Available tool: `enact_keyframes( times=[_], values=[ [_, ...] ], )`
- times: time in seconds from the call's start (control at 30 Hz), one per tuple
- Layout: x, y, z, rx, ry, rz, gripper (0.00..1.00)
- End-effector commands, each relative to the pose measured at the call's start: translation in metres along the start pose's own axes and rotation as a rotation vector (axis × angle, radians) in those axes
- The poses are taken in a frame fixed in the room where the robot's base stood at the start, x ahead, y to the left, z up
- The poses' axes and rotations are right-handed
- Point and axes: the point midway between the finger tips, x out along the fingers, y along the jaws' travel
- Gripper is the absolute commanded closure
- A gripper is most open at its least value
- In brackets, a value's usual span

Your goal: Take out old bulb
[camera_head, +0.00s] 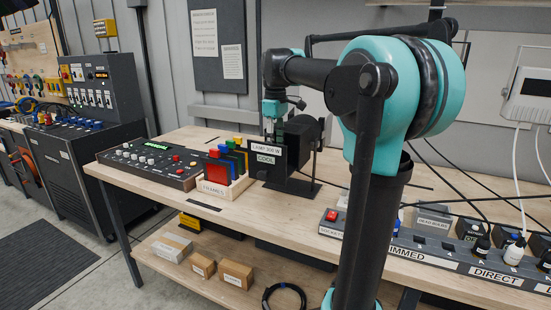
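A black lamp housing (299,140) stands on the wooden bench, with labels reading LAMP 300 W and COOL. My gripper (273,122) points down at the left front top of the lamp housing, seen small and partly dark against it. I cannot tell whether it touches the lamp or whether its fingers are open or shut. No bulb can be made out; the inside of the lamp is hidden. A small grey box (433,217) with a label that seems to read DEAD BULBS stands at the right, partly behind cables.
A control desk (150,163) and a FRAMES rack of coloured frames (228,185) stand left of the lamp. A socket strip (460,260) with plugs and cables runs along the right front. My arm crosses the bench's middle. Small boxes (203,266) lie on the lower shelf.

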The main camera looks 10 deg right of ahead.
Motion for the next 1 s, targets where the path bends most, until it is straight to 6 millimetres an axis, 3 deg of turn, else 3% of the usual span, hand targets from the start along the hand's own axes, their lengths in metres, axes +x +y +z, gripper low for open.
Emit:
enact_keyframes(
  times=[0.1, 0.3, 0.67, 1.0],
  values=[
    [0.018, 0.0, 0.0, 0.0, 0.0, 0.0, 0.54],
    [0.036, 0.0, 0.0, 0.0, 0.0, 0.0, 0.54],
    [0.041, 0.0, 0.0, 0.0, 0.0, 0.0, 0.54],
    [0.041, 0.0, 0.0, 0.0, 0.0, 0.0, 0.94]
  ],
)
